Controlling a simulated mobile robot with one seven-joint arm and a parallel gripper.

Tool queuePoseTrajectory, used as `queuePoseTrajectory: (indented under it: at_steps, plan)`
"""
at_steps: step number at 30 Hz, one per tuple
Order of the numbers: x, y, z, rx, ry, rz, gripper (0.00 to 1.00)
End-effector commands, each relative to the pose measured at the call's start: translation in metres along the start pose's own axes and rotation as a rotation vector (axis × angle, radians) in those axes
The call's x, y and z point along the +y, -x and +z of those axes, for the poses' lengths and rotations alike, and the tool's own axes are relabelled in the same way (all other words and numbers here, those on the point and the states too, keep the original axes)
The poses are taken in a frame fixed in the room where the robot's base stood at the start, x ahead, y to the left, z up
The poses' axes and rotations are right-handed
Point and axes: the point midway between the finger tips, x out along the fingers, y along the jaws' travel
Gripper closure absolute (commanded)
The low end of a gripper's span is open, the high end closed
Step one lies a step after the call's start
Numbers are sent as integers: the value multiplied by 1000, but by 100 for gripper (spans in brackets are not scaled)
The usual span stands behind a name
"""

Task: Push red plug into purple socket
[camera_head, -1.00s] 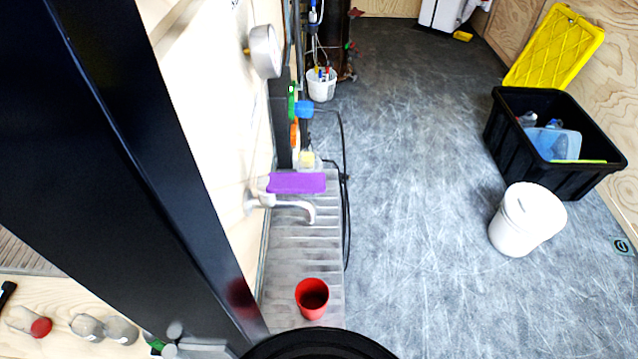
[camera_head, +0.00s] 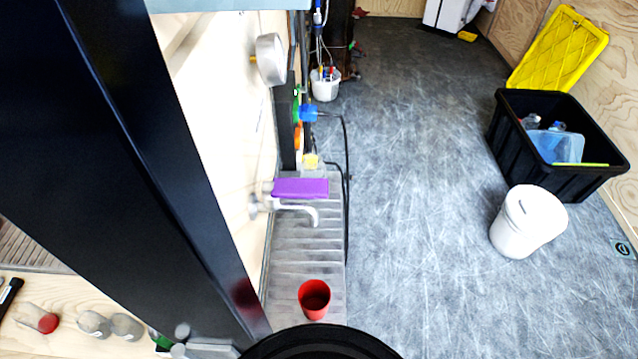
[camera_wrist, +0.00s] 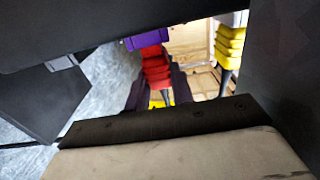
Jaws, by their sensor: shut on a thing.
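The red plug (camera_wrist: 156,68) shows in the wrist view as a ribbed red body with a dark cable below it. My gripper (camera_wrist: 160,88) has dark fingers on both sides of the plug and is shut on it. The purple socket (camera_wrist: 146,41) is directly above the plug's upper end. The two look in line and very close. I cannot tell how far the plug is inside the socket. In the head view, my gripper and the red plug cannot be made out; my black column covers much of the left side.
A yellow plug (camera_wrist: 230,45) with a cable hangs to the right in the wrist view. In the head view, a purple block (camera_head: 300,188) sits above a tap (camera_head: 300,209). A red cup (camera_head: 314,298) stands on the ribbed counter. A white bucket (camera_head: 527,222) and black crate (camera_head: 503,130) are on the floor.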

Motion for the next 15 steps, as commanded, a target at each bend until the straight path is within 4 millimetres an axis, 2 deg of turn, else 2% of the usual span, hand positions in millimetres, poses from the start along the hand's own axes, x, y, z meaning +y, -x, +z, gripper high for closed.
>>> queuePoseTrajectory:
  at_steps: [9,10,15]
  plan:
    - [-2,0,8,-1,0,0,100]
    - [0,0,7,-1,0,-1,73]
    - [0,0,7,0,0,-1,51]
